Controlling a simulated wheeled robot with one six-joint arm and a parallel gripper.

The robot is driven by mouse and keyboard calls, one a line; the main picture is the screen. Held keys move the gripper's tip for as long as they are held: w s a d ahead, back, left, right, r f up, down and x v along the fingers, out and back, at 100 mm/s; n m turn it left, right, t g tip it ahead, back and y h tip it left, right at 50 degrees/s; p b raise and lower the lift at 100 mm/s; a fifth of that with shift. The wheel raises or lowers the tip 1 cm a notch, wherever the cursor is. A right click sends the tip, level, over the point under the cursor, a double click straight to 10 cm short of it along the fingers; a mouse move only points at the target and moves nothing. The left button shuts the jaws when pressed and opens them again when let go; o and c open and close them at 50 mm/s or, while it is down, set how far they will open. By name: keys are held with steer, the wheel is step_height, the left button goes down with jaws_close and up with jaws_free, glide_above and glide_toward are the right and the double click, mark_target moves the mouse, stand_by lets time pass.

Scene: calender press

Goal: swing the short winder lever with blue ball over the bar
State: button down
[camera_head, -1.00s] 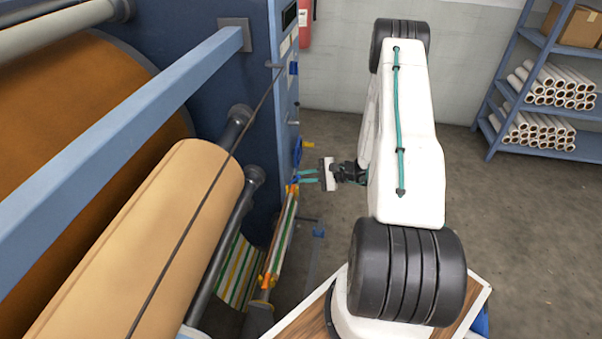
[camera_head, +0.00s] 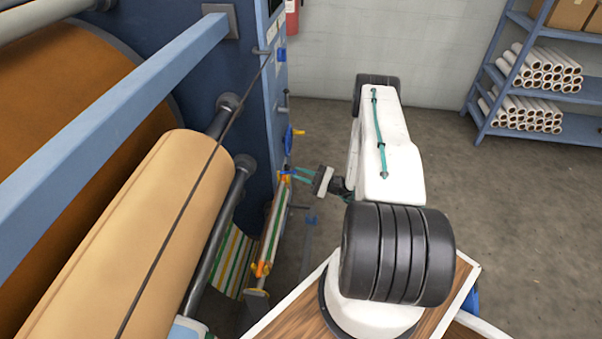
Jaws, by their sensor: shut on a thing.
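My gripper (camera_head: 301,174) is at the side of the blue machine frame. Its teal fingers point left, close together, at the far end of the striped roll (camera_head: 272,225). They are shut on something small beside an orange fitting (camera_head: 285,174). This looks like the short winder lever, but its shape and blue ball are too small and covered to make out. A blue round part (camera_head: 289,138) with a yellow tip sits on the frame just above and behind the fingers, apart from them.
A large tan roll (camera_head: 140,230) and a blue crossbar (camera_head: 120,110) fill the left. Another orange fitting (camera_head: 261,269) is at the striped roll's near end. A blue shelf (camera_head: 495,75) with white tubes stands back right. The floor (camera_head: 480,200) between is clear.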

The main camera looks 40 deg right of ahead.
steer(key=shift+a, duration=0.1)
stand_by(0.3)
steer(key=c, duration=1.4)
jaws_free()
steer(key=shift+s, duration=0.1)
steer(key=v, duration=0.7)
steer(key=shift+s+d+f, duration=0.2)
steer(key=shift+d+f, duration=0.05)
steer(key=shift+d, duration=0.05)
